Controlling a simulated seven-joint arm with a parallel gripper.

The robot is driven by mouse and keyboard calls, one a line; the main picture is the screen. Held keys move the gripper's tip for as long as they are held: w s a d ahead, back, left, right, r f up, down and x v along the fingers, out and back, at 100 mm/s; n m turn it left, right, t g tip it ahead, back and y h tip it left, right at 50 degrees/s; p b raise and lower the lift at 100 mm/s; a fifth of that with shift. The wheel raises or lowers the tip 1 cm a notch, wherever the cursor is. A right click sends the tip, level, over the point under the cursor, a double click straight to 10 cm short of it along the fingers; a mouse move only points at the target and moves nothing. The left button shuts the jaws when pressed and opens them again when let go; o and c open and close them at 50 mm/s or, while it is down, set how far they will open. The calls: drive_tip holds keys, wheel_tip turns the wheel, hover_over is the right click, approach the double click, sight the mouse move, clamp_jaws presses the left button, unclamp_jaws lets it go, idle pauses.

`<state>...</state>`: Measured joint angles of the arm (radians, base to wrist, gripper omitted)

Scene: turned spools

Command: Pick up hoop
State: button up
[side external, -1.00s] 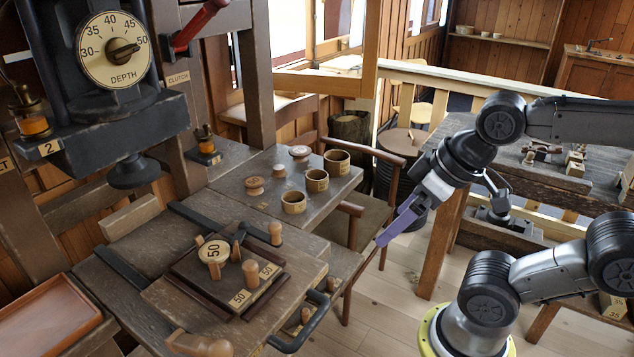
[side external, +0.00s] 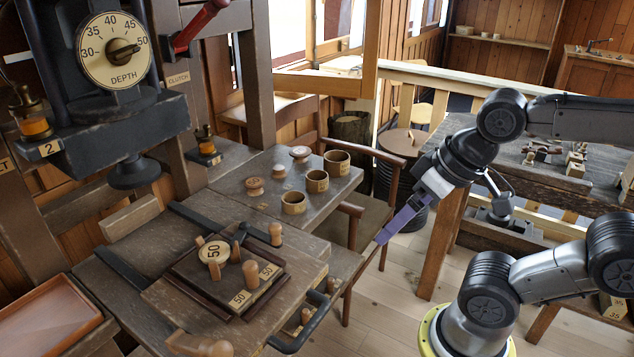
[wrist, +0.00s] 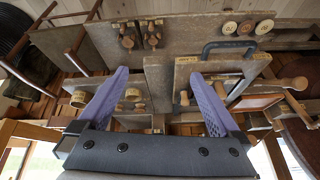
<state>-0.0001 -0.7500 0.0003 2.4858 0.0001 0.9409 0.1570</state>
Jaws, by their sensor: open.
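Several round wooden pieces stand on the grey board at the middle of the side view. My gripper (side external: 380,240) hangs in the air to the right of the board, apart from the hoops. Its purple fingers (wrist: 156,75) are spread wide in the wrist view, with nothing between them.
Turned spools (side external: 254,186) stand beside the hoops. A chair (side external: 372,215) stands behind my gripper.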

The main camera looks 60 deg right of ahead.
drive_tip(key=w+r+m, duration=0.4)
drive_tip(key=r+m, duration=0.1)
drive_tip(key=r, duration=0.2)
drive_tip(key=w+d+r+m+g, duration=0.1)
drive_tip(key=w+d+r+m, duration=0.15)
drive_tip(key=w, duration=0.35)
drive_tip(key=w+d+r+m+g, duration=0.1)
drive_tip(key=w+d+r+m, duration=0.15)
drive_tip(key=w+m, duration=0.2)
drive_tip(key=m+g, duration=0.3)
drive_tip(key=m, duration=0.3)
hover_over(317, 175)
drive_tip(key=s+a, duration=0.2)
drive_tip(key=a, duration=0.1)
wheel_tip(317, 175, down, 13)
wheel_tip(317, 175, down, 6)
drive_tip(key=shift+d+f, duration=0.15)
drive_tip(key=shift+f, duration=0.1)
drive_tip(key=shift+w+d+f, duration=0.15)
drive_tip(key=shift+f, duration=1.4)
drive_tip(key=shift+w+d+f, duration=0.1)
drive_tip(key=shift+f, duration=1.45)
drive_tip(key=c, duration=1.3)
drive_tip(key=shift+o, duration=0.2)
drive_tip(key=shift+r, duration=0.1)
